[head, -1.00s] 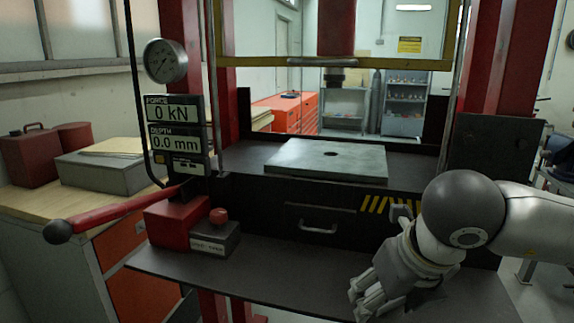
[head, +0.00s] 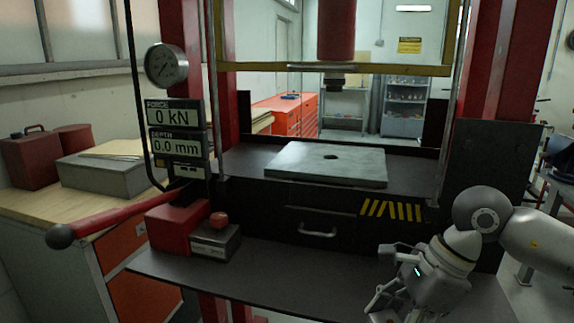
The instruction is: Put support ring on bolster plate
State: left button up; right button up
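The bolster plate is a flat grey metal plate (head: 295,166) with a dark round hole near its middle. It lies on the dark press bed, and its top is bare. No support ring can be made out in the head view. My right gripper (head: 378,281) is at the lower right, over the dark front shelf and in front of and below the plate. Its fingers look spread apart, with nothing visible between them. My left gripper is out of view.
The press ram (head: 336,40) hangs above the plate, between red columns (head: 490,60). A red pump (head: 178,226) with a long lever (head: 120,214) stands at the left of the front shelf (head: 270,282). The shelf's middle is clear. The display reads 0 kN and 0.0 mm.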

jog(key=n, duration=0.1)
jog(key=n+g, duration=0.1)
jog(key=n, duration=0.1)
jog(key=f+n+g, duration=0.1)
jog(key=shift+s+d+f+n, duration=0.1)
jog(key=shift+s+d+n, duration=0.15)
jog(key=shift+n, duration=0.15)
jog(key=f+n+h, duration=0.1)
jog(key=n, duration=0.1)
jog(key=n+g+h, duration=0.1)
jog(key=n, duration=0.2)
jog(key=s+d+f+n+g+p, duration=0.1)
jog(key=n, duration=0.2)
jog(key=shift+s+d+f+h, duration=0.1)
jog(key=shift+f+h, duration=0.2)
jog(key=shift+h, duration=0.1)
jog(key=s+f+n, duration=0.1)
jog(key=f, duration=0.1)
jog(key=s+f+n+h, duration=0.1)
jog(key=s+f+n, duration=0.1)
jog(key=s+f+n+h, duration=0.1)
jog(key=s+f+n, duration=0.1)
jog(key=shift+d+f+g, duration=0.3)
jog(key=shift+d+g, duration=0.1)
jog(key=shift+w+d, duration=0.1)
